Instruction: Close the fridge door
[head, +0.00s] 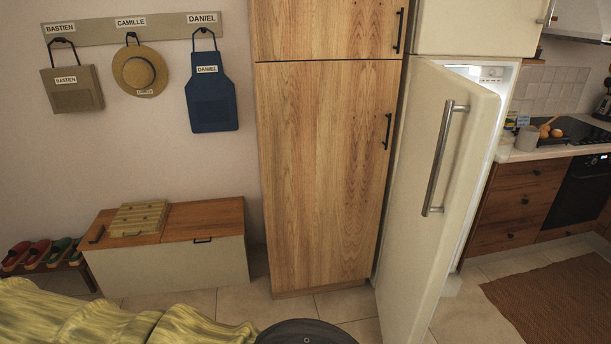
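The fridge (480,24) is cream-coloured and stands right of a tall wooden cabinet. Its lower door (412,225) is open and swung out towards me, hinged on the left beside the cabinet. A long metal handle (440,160) runs down the door's outer face. The lit interior (490,73) shows as a narrow strip past the door's right edge; most of the inside is hidden by the door. The upper door above it looks shut. My gripper is not in view.
The tall wooden cabinet (325,170) is shut. A bench chest (170,262) stands left, with shoes (40,252) beside it. Yellow-green fabric (110,318) fills the bottom left. A brown rug (560,300) lies right of the door before the kitchen counter (560,150).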

